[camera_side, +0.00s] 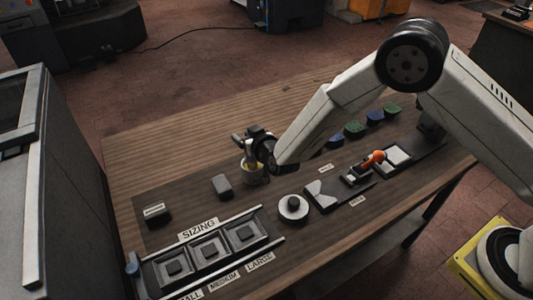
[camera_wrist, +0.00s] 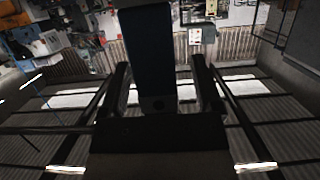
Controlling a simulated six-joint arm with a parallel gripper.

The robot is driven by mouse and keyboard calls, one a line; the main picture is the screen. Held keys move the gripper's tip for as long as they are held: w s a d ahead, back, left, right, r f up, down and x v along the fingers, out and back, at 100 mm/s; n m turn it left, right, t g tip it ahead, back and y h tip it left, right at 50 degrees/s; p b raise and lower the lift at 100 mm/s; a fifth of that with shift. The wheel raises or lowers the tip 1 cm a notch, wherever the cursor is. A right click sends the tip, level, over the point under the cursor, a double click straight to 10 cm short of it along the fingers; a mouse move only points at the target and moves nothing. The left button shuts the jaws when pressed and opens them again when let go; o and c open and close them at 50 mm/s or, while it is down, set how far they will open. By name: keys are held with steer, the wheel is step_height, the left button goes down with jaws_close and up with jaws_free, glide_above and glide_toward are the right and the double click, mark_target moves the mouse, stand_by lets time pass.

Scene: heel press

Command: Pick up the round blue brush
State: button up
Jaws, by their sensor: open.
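Two blue pieces and two green pieces stand in a row at the back right of the bench in the side view. The nearer blue one (camera_side: 335,141) is partly hidden by my arm. The farther blue one (camera_side: 375,117) sits between the green ones. They are too small to tell which is the round brush.
A sizing rack (camera_side: 208,250) lies along the front edge. A round white piece (camera_side: 293,207), a dark block (camera_side: 222,185) and an orange-handled tool (camera_side: 373,160) stand on the dark mat. A grey cabinet (camera_side: 60,190) borders the left. The bench's back left is clear.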

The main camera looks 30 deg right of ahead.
jaws_close()
steer(key=shift+r, duration=0.15)
stand_by(0.4)
steer(key=s+d+r, duration=0.4)
steer(key=s+r, duration=0.8)
steer(key=s, duration=0.1)
steer(key=shift+s+r, duration=0.2)
steer(key=shift+r, duration=0.2)
stand_by(0.5)
